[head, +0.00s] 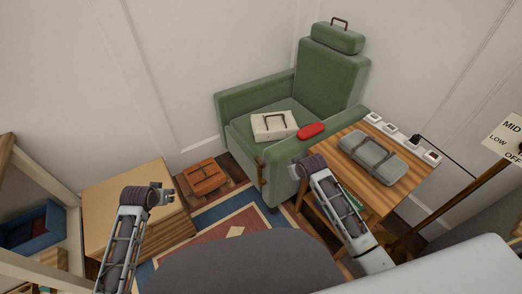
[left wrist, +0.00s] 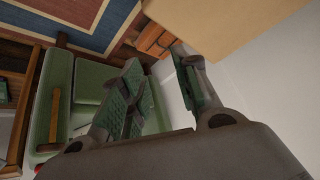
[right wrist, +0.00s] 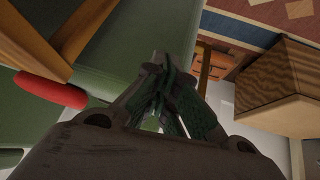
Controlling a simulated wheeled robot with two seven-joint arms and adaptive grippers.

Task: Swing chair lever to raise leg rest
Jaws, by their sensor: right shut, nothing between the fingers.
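The green armchair (head: 335,75) stands against the back wall, its seat facing front left. A brown lever (head: 261,171) stands at the front of its right-hand armrest, near vertical. A brown bar, likely this lever, shows in the left wrist view (left wrist: 55,118) and, partly behind the fingers, in the right wrist view (right wrist: 205,68). I cannot make out a raised leg rest. My left gripper (head: 168,194) is open and empty above the tan box, left of the chair; its fingers stand apart in its wrist view (left wrist: 157,57). My right gripper (right wrist: 160,65) is shut and empty near the right-hand armrest, apparently clear of the lever.
A cream case (head: 272,126) lies on the seat and a red object (head: 311,130) on the armrest. A wooden side table (head: 390,195) with a grey case (head: 372,160) stands right. The patterned rug (head: 225,215) is open.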

